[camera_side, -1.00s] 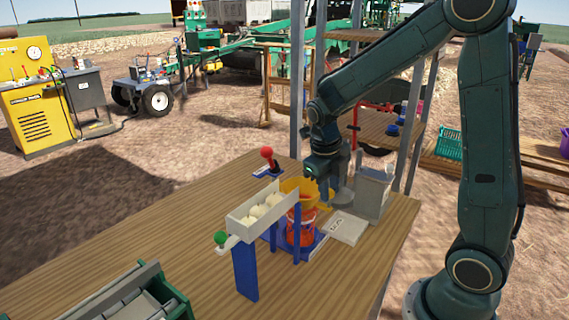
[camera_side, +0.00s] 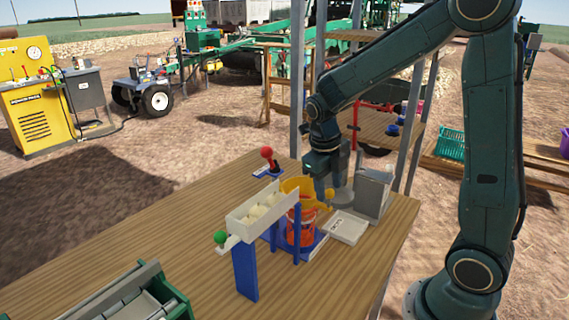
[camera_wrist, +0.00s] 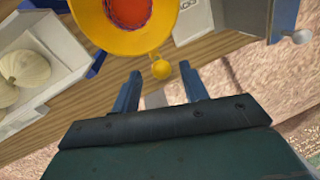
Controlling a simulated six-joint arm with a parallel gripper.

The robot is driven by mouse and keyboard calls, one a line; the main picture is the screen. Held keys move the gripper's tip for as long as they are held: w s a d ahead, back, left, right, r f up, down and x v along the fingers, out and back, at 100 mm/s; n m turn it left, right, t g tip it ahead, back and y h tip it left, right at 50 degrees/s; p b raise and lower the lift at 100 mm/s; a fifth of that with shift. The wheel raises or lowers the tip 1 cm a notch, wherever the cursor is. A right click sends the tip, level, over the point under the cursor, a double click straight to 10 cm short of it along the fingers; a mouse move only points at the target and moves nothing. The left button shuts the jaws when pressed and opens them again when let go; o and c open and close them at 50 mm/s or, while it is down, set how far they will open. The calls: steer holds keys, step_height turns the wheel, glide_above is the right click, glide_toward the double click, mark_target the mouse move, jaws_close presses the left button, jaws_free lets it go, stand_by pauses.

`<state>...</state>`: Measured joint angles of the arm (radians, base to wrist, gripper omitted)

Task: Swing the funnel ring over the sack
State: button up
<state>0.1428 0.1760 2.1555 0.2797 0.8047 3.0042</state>
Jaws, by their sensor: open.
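The yellow funnel ring (camera_side: 291,186) sits over the orange-red sack (camera_side: 299,224), beside the white onion trough. In the wrist view the yellow ring (camera_wrist: 150,38) surrounds the orange-red mesh of the sack (camera_wrist: 127,8), seen through its opening. The ring's small round yellow knob (camera_wrist: 161,70) sticks out toward my gripper (camera_wrist: 162,84). The two fingers are apart, and the knob appears between and just beyond their tips, with nothing held. In the side view my gripper (camera_side: 321,188) is just right of the ring, close to the knob (camera_side: 329,194).
The white trough (camera_side: 262,212) with pale onions stands on blue posts left of the ring. A red-knobbed lever (camera_side: 267,153) is behind it. A flat scale (camera_side: 347,228) and a grey box (camera_side: 372,193) stand to the right.

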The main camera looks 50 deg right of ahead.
step_height(320, 180, up, 13)
steer(key=a, duration=0.2)
steer(key=shift+w+a, duration=0.25)
steer(key=shift+f, duration=0.1)
stand_by(0.4)
steer(key=s+a+m+t, duration=0.2)
steer(key=s+m, duration=0.3)
steer(key=m, duration=0.6)
steer(key=s+a+m+t+y, duration=0.1)
steer(key=s+m, duration=0.4)
steer(key=m, duration=0.6)
steer(key=s+a+f+m+t+y, duration=0.1)
steer(key=s+a+m+t, duration=0.2)
steer(key=m, duration=0.8)
steer(key=shift+s+a+m, duration=0.3)
steer(key=shift+s+a, duration=0.55)
steer(key=shift+s, duration=0.15)
steer(key=shift+c, duration=0.2)
